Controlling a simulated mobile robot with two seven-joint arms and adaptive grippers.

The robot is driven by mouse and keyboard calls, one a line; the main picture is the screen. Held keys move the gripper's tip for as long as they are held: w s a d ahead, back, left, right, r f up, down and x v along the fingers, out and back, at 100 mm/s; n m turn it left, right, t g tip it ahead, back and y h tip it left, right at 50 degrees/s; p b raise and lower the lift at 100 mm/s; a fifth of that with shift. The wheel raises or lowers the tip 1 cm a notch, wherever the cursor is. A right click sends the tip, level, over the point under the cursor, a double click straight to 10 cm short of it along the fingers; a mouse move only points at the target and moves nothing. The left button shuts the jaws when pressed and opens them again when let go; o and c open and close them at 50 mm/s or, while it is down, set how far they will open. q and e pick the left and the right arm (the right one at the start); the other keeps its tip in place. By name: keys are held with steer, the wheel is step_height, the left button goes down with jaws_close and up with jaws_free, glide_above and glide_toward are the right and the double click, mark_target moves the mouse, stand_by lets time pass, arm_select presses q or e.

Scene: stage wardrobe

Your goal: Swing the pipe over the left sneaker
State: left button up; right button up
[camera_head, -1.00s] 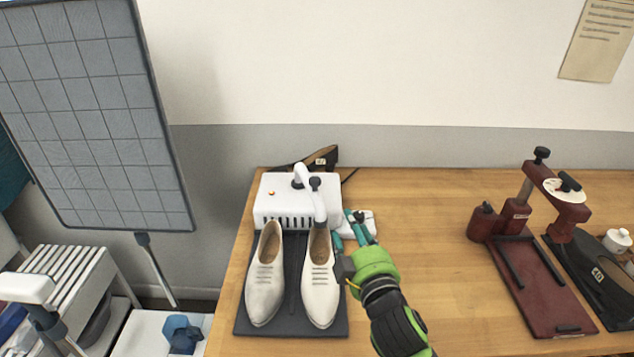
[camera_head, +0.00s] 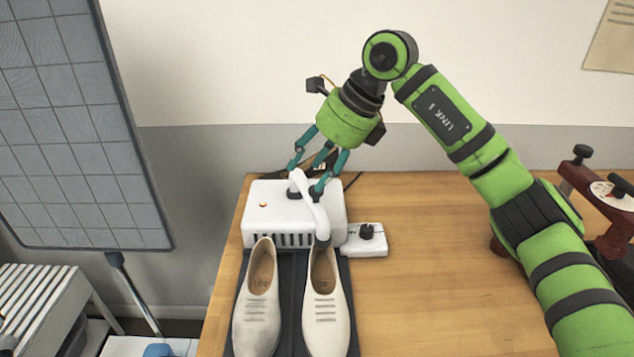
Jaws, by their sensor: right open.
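The white pipe (camera_head: 318,213) rises from the top of a white box-shaped dryer (camera_head: 270,213) and bends forward. Its lower end is at the opening of the right sneaker (camera_head: 326,305). The left sneaker (camera_head: 258,312) stands beside it with its opening uncovered. Both pale shoes stand on a dark mat (camera_head: 292,285). My right gripper (camera_head: 314,180) is open and points down over the dryer, with its teal fingers around or just behind the pipe's upper part. I cannot tell whether they touch it. My left gripper is not in view.
A white switch box with a black knob (camera_head: 367,238) sits right of the dryer. A dark shoe lies behind the dryer, mostly hidden. A dark red press (camera_head: 612,203) is at the far right. A gridded panel (camera_head: 75,130) stands left. The table's middle is clear.

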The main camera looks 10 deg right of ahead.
mark_target(307, 197)
steer(key=shift+h, duration=0.8)
steer(key=f, duration=0.1)
steer(key=w+d+f+p, duration=0.1)
steer(key=d+f, duration=0.1)
steer(key=f, duration=0.1)
steer(key=shift+w, duration=0.25)
steer(key=shift+p+x, duration=0.35)
steer(key=shift+x, duration=0.45)
jaws_close()
